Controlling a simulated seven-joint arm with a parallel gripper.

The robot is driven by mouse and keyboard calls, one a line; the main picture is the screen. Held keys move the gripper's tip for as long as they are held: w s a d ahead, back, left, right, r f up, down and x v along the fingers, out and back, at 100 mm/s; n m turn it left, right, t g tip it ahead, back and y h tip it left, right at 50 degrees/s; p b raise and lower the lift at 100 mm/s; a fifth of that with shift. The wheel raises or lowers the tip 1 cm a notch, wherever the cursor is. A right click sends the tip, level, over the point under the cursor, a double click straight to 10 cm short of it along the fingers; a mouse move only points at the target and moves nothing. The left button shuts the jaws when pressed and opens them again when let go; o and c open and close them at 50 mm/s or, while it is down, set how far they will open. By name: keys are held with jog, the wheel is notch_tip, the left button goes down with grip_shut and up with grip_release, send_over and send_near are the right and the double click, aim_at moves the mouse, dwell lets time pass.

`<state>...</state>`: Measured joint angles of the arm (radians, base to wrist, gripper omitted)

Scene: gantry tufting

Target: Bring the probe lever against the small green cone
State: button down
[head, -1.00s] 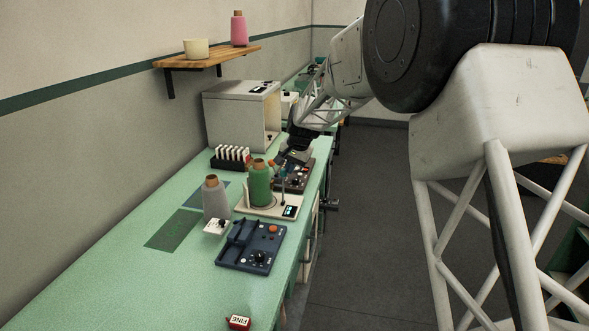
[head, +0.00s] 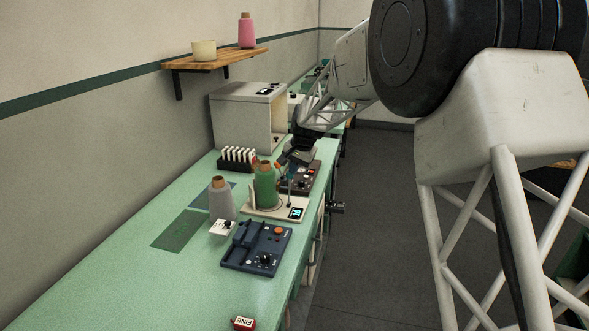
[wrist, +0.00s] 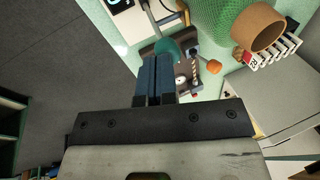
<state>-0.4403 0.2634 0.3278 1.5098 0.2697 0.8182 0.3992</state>
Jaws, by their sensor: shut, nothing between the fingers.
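The small green cone (head: 265,187) stands upright on a pale base unit (head: 256,212) in the head view. It also shows at the top right of the wrist view (wrist: 230,22), with its brown tip nearest. The probe lever (head: 289,187) stands on the same base, to the right of the cone. In the wrist view its teal knob (wrist: 167,47) is at my fingertips, and a gap shows between lever and cone. My gripper (wrist: 157,58) is shut and empty, its fingertips beside the knob. I cannot tell whether they touch it.
A grey cone (head: 221,199) and a navy device (head: 256,247) stand nearer on the green bench. A dark control box (head: 308,181) is behind the base unit, a rack of white cards (head: 238,157) behind left. A white cabinet (head: 243,122) stands at the back.

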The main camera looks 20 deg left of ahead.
jog(key=shift+r, duration=0.65)
jog(key=shift+d+r, duration=0.1)
jog(key=d+v, duration=0.1)
jog(key=v, duration=1.1)
jog(key=shift+s+d, duration=0.2)
jog(key=shift+d, duration=0.2)
jog(key=shift+r, duration=0.1)
